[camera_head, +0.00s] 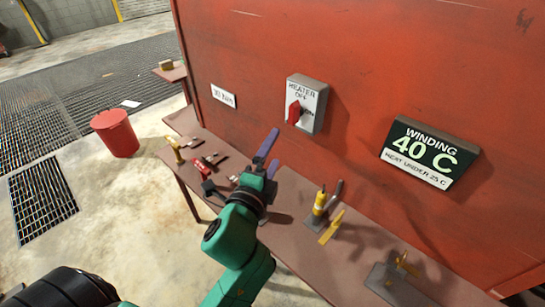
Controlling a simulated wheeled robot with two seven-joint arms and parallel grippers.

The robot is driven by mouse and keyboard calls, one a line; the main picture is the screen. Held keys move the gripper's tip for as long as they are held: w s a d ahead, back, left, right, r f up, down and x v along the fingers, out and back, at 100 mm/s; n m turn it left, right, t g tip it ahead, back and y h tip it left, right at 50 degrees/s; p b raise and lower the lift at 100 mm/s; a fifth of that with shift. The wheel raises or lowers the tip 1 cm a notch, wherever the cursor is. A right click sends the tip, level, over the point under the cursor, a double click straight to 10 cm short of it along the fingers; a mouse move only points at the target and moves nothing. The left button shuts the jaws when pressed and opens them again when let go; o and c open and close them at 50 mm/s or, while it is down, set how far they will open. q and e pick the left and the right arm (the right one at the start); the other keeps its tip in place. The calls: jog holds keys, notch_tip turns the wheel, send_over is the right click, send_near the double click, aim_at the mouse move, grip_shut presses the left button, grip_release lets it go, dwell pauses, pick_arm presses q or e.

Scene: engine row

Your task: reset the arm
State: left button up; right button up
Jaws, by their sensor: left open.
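My left gripper (274,147) is open, with its two purple fingers spread apart and nothing visible between them. Its green arm comes up from the bottom of the picture. The gripper is in front of the red panel (360,60) and above the brown bench (290,235), apparently clear of both. My right gripper is not in view.
A heater switch box (317,92) with a red handle and a winding display (429,153) reading 40 C are on the panel. Yellow-handled tools (319,207) and several small red and dark parts (201,168) lie on the bench. A red bucket (115,134) stands on the floor.

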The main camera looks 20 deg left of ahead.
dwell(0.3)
pick_arm(q)
jog(key=s+a+f+n+g+y, duration=0.2)
jog(key=a+f+n+g, duration=0.35)
jog(key=f+n, duration=0.4)
jog(key=s+a+f+n+g+h, duration=0.25)
jog(key=s+f+n+g, duration=0.5)
jog(key=s+f, duration=0.65)
notch_tip(320, 180, down, 24)
jog(key=s+m+g, duration=0.2)
jog(key=s+g, duration=0.1)
jog(key=s+a+f, duration=0.2)
jog(key=s+f, duration=1.1)
jog(key=s, duration=0.2)
jog(key=shift+s+a+g, duration=0.2)
jog(key=shift+a+g, duration=0.1)
jog(key=shift+g, duration=0.1)
